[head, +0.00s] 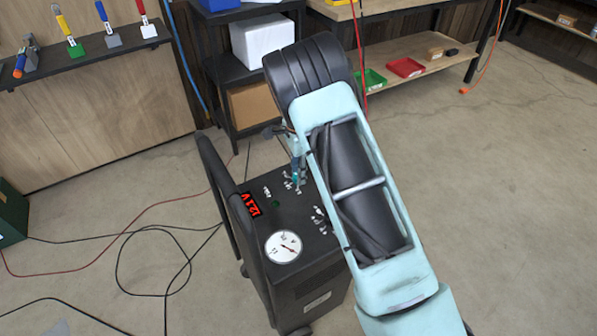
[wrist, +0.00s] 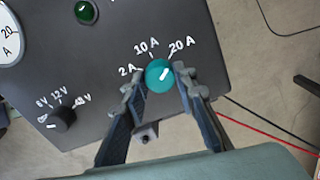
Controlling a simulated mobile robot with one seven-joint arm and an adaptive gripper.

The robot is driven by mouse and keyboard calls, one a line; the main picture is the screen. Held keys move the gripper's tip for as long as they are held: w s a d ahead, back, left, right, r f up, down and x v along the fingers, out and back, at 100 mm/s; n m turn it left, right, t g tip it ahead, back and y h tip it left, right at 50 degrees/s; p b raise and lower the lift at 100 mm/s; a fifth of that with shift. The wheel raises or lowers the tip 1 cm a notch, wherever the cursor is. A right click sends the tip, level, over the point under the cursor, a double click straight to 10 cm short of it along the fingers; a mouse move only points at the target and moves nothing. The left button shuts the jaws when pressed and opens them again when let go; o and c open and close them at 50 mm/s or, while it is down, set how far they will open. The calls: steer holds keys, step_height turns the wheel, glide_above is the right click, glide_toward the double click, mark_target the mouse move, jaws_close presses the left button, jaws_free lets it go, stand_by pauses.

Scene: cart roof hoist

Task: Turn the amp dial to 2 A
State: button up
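The amp dial (wrist: 158,80) is a round teal knob on the dark panel, in the middle of the wrist view. Its white mark slants up and right, toward the 20 A label (wrist: 183,46). The 10 A label (wrist: 147,47) is above it and the 2 A label (wrist: 127,69) is at its left. My gripper (wrist: 161,84) is open, with one finger on each side of the dial. Narrow gaps seem to show between fingers and dial; contact is hard to tell. In the head view my arm hides much of this area.
The dark wheeled cart (head: 310,285) carries a red display (head: 251,204) reading about 12.1 V and a round gauge (head: 284,247). A black voltage knob (wrist: 62,118) and a green lamp (wrist: 87,11) share the panel. Cables lie on the floor at left; shelves stand behind.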

steer(key=shift+c, duration=1.2)
steer(key=shift+n, duration=0.3)
steer(key=n+b, duration=0.1)
steer(key=n, duration=0.3)
steer(key=n+b, duration=0.1)
steer(key=n, duration=0.5)
steer(key=shift+n, duration=0.4)
steer(key=n, duration=0.5)
steer(key=shift+b, duration=0.35)
steer(key=n, duration=0.5)
steer(key=shift+n, duration=0.4)
